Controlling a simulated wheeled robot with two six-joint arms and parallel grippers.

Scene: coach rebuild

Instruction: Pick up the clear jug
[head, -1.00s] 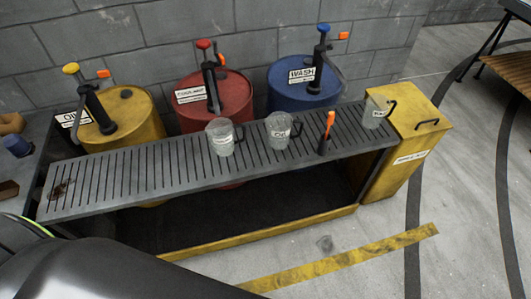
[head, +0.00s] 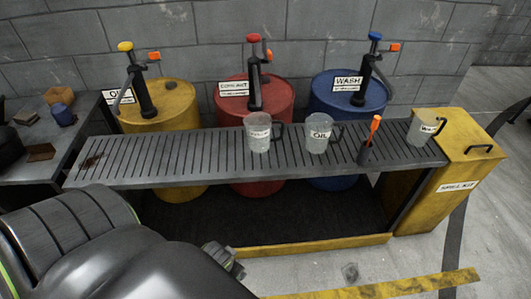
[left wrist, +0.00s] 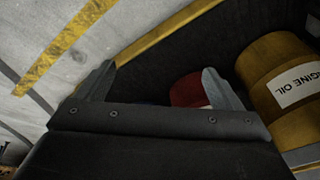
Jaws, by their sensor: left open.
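Three clear jugs with dark handles stand upright on the slatted bench (head: 200,166). One jug (head: 259,138) has a label I cannot read surely, one jug (head: 318,140) is labelled OIL, and one jug (head: 421,132) at the right end seems to read WASH. My left gripper (head: 236,262) is low in front of the bench, below and short of the jugs, touching none. In the left wrist view my left gripper (left wrist: 158,80) has its fingers wide apart with nothing held. No jug shows there. My right gripper is not in view.
Yellow (head: 160,105), red (head: 252,100) and blue (head: 346,97) drums with pumps stand behind the bench. An orange-topped tool (head: 370,138) stands between two jugs. A yellow spill-kit box (head: 452,190) is at the right. A side table (head: 35,165) is at the left.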

